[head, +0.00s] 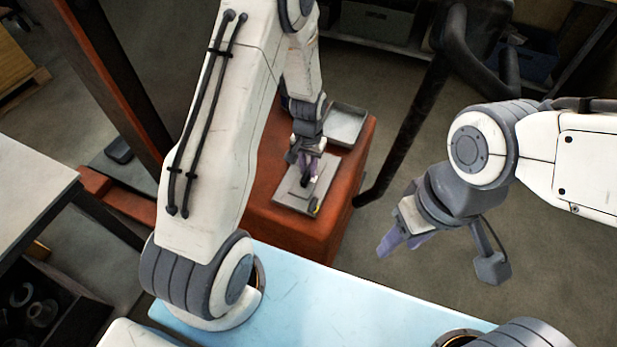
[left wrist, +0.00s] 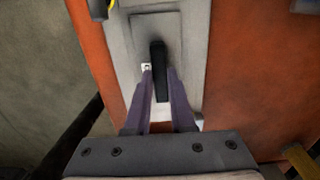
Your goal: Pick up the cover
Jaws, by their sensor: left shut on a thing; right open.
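The cover is a flat grey metal plate (head: 291,195) with a raised middle and a black handle (left wrist: 158,70). It lies at the orange-red block (head: 262,215) in the head view. It also shows in the left wrist view (left wrist: 188,22), with orange surface on both sides. My left gripper (head: 307,177) reaches down over the plate. In the left wrist view its purple fingers are shut on the black handle, one on each side. My right gripper (head: 402,243) is open and empty, to the right of the block and well apart from the cover. Whether the plate touches the block is unclear.
A grey open tray (head: 345,125) stands on the block behind the cover. A dark post (head: 405,125) rises right of the block, and a dark orange post (head: 105,75) at left. A pale table (head: 32,190) is at far left. Floor is open at right.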

